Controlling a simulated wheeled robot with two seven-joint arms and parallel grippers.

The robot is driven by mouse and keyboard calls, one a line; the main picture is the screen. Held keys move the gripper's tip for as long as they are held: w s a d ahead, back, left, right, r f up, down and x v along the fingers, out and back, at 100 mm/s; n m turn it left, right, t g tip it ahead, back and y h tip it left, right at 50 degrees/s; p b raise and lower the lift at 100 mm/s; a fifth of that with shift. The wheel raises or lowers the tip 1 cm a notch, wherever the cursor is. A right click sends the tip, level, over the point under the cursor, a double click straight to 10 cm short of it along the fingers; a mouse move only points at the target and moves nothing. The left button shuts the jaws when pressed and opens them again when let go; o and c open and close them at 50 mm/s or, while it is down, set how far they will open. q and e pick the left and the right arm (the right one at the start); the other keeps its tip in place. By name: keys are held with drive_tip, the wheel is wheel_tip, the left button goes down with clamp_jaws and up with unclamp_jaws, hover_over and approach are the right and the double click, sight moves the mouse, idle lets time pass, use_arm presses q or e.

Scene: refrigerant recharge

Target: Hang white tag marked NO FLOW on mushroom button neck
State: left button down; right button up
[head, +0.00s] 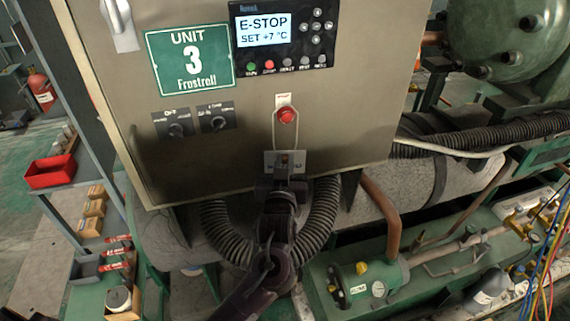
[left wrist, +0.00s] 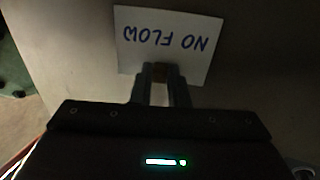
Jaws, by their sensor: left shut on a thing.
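The red mushroom button (head: 287,114) sticks out of the cabinet front, below a small white and red label. The white tag (head: 269,158) is just below the button, flat and close to the panel. In the left wrist view the tag (left wrist: 167,32) reads NO FLOW upside down. A thin pale loop rises from the tag and its top surrounds the button; I cannot tell whether it touches the neck. My left gripper (head: 285,166) is shut on the tag's edge. Its fingers (left wrist: 160,80) hide a little of the tag. My right gripper is not in view.
The cabinet (head: 361,104) carries an E-STOP display (head: 263,30), a green UNIT 3 sign (head: 189,60) and two rotary switches (head: 195,121) left of the button. Black corrugated hoses (head: 323,210) and a copper pipe (head: 383,210) run below. The panel right of the button is clear.

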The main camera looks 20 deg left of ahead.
use_arm(q)
drive_tip(key=shift+a+f, duration=0.15)
drive_tip(key=shift+f, duration=0.2)
drive_tip(key=c, duration=1.6)
unclamp_jaws()
drive_tip(key=shift+o, duration=1.4)
drive_tip(key=shift+w+a, duration=0.1)
drive_tip(key=shift+r, duration=0.15)
